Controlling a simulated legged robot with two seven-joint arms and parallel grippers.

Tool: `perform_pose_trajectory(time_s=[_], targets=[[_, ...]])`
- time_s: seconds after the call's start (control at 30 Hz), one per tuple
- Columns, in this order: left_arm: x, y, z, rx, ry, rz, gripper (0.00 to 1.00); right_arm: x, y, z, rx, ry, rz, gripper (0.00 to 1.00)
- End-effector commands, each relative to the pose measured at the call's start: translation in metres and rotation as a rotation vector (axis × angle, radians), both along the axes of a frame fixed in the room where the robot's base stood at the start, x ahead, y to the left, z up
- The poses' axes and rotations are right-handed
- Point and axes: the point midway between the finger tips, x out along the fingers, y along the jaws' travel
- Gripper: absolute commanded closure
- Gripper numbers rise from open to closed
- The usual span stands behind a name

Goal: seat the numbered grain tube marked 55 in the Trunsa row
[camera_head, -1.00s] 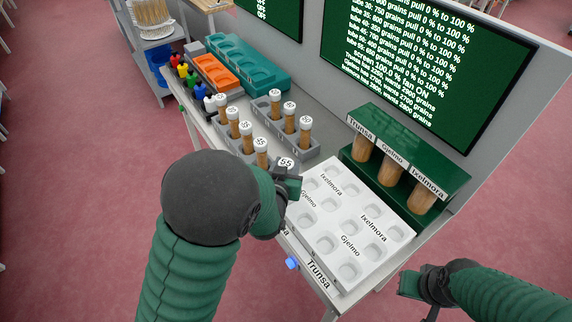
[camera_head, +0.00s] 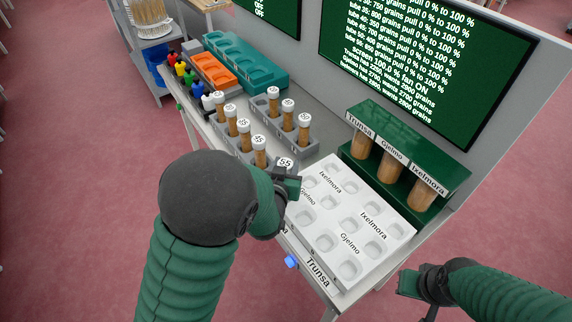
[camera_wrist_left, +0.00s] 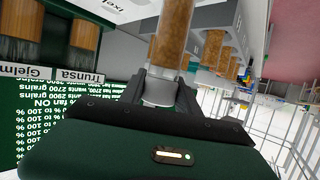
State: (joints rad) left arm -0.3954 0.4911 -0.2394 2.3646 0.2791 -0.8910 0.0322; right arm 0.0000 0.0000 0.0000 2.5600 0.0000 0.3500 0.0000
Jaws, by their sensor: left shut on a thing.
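The tube marked 55 (camera_head: 285,164) shows its white numbered cap in the head view, at my left gripper (camera_head: 290,182). In the left wrist view the tube (camera_wrist_left: 172,40) stands between the fingers, which are shut on its cap end; its brown grain fills the glass. The white tray (camera_head: 331,240) with square wells lies just right of the gripper. My left arm hides part of the tray's near left side. My right gripper (camera_head: 421,288) is off the bench's right end; its fingers are unclear.
Several other capped tubes (camera_head: 244,133) stand in grey racks (camera_head: 309,149) left of the tray. Orange and teal trays (camera_head: 246,64) are farther left. A blue knob (camera_head: 291,261) juts out in front.

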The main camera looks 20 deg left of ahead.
Motion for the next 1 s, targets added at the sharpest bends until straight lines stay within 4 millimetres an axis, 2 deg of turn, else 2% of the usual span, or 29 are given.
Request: perform_pose_trajectory(time_s=[1.0], targets=[[0.0,0.0,-0.032,0.0,-0.001,0.0,1.0,0.0,0.0,-0.029,0.0,0.0,0.0,1.0]])
